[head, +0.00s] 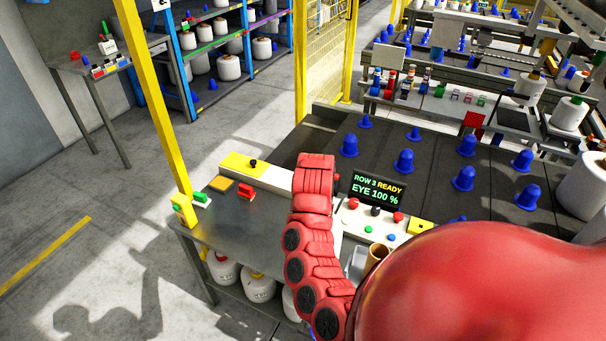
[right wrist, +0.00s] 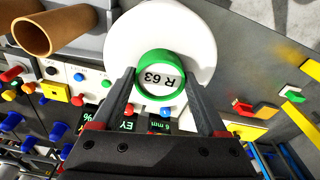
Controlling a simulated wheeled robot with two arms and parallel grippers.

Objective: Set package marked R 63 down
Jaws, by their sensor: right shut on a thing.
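Package R 63 is a white round yarn package (right wrist: 198,38) with a green-rimmed core (right wrist: 158,56) whose end reads R 63, upside down in the right wrist view. My right gripper (right wrist: 160,76) is shut on the core, one dark finger on each side. The white body lies beyond the fingers, over the bench area. I cannot tell whether it touches anything beneath. In the head view neither the package nor the right gripper can be made out; large red arm parts of mine cover the lower right and middle. My left gripper is in neither view.
A grey metal table (head: 225,235) has bare room on its left, with labelled packages on the shelf below. A control panel with buttons and a screen (head: 376,189) reading ROW 3 READY stands beside it. Blue pegs (head: 463,178) stand behind. A brown tube (right wrist: 34,39) is near the package.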

